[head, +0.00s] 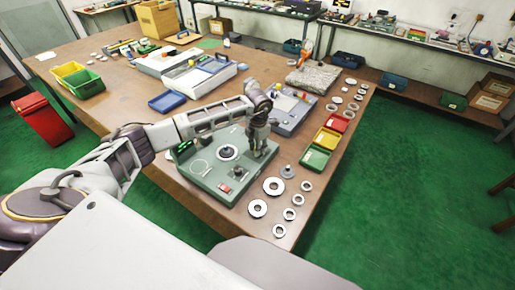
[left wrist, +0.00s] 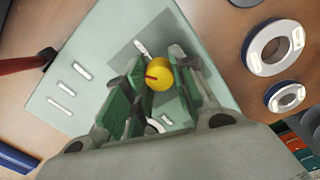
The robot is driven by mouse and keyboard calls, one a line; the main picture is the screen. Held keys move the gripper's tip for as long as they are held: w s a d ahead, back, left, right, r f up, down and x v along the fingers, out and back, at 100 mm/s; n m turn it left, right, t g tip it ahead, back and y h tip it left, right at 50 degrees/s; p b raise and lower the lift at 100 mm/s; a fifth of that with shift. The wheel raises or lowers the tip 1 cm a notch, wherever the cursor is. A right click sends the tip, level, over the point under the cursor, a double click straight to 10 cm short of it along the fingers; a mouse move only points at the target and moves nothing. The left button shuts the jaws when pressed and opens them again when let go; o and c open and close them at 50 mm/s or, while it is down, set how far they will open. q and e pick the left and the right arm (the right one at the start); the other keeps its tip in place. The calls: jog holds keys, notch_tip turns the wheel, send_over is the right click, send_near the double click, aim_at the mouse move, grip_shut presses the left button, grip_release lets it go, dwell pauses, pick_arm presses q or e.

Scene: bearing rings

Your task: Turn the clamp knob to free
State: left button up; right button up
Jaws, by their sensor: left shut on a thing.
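The yellow clamp knob (left wrist: 161,75) shows in the left wrist view, with a red mark on its left side. It stands on the pale green tester box (left wrist: 85,70), which is grey-green in the head view (head: 206,179). My left gripper (head: 258,153) points down at the right rear part of the box and hides the knob there. In the left wrist view its two fingers (left wrist: 160,88) are closed on the knob from both sides. White marks lie on the panel around the knob, too small to read. My right gripper is in neither view.
Several metal rings (head: 258,208) lie right of the box near the table's edge. Green (head: 315,158), yellow and red bins stand beyond them. A grey device (head: 290,115) stands behind the box. A red lever (left wrist: 22,64) shows at the left in the wrist view.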

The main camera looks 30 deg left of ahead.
pick_arm(q)
jog(key=n, duration=0.3)
jog(key=shift+n, duration=0.4)
jog(key=shift+n+b, duration=0.3)
jog(key=shift+n, duration=0.1)
jog(key=n, duration=0.3)
jog(key=shift+n, duration=0.4)
jog(key=shift+w+r+n, duration=0.1)
jog(key=shift+n, duration=1.3)
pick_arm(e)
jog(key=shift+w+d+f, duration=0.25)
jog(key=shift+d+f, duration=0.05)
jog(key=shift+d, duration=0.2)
pick_arm(q)
jog(key=o, duration=1.1)
jog(key=shift+c, duration=0.2)
